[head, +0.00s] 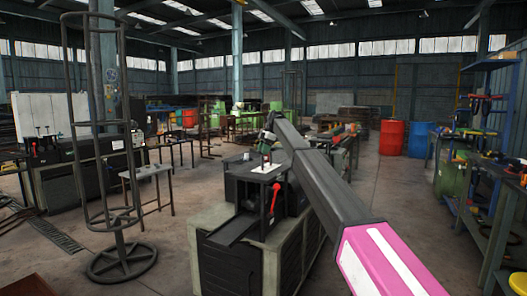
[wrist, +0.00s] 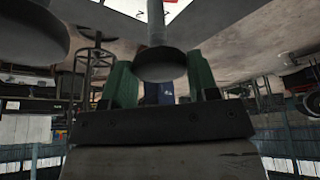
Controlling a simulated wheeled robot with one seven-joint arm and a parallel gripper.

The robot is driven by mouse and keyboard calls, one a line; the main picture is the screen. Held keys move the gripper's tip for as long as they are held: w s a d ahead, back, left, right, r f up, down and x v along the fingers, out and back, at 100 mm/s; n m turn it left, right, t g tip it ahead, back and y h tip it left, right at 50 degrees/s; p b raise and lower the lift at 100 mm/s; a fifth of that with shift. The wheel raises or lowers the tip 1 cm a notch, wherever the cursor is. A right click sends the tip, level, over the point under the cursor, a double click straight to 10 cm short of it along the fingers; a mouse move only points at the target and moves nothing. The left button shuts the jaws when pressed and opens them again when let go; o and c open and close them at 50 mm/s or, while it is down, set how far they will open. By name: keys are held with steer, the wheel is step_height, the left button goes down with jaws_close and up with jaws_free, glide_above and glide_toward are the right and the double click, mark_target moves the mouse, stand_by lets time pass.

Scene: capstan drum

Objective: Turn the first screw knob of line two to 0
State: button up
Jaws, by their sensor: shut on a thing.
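The machine with the screw knob (wrist: 160,65) stands ahead in the head view, with a white plate (head: 265,168) on its dark top. In the wrist view the knob is a dark round head on a grey stem that runs to the white plate (wrist: 185,8). My gripper (head: 267,140) is over the plate in the head view, its fingers small and partly behind my arm. In the wrist view its green fingers (wrist: 160,80) stand on both sides of the knob, shut on it. Dial figures are cut off or too small to read; which line this is I cannot tell.
A red lever (head: 275,196) stands on the machine's front, close below the plate. A tall grey ring-frame stand (head: 124,265) is at the left. A workbench (head: 495,200) with tools is at the right. Floor between the machine and that bench is clear.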

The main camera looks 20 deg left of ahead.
stand_by(0.3)
steer(key=o, duration=0.9)
steer(key=v, duration=1)
steer(key=shift+w+d+r, duration=0.1)
steer(key=shift+r, duration=0.2)
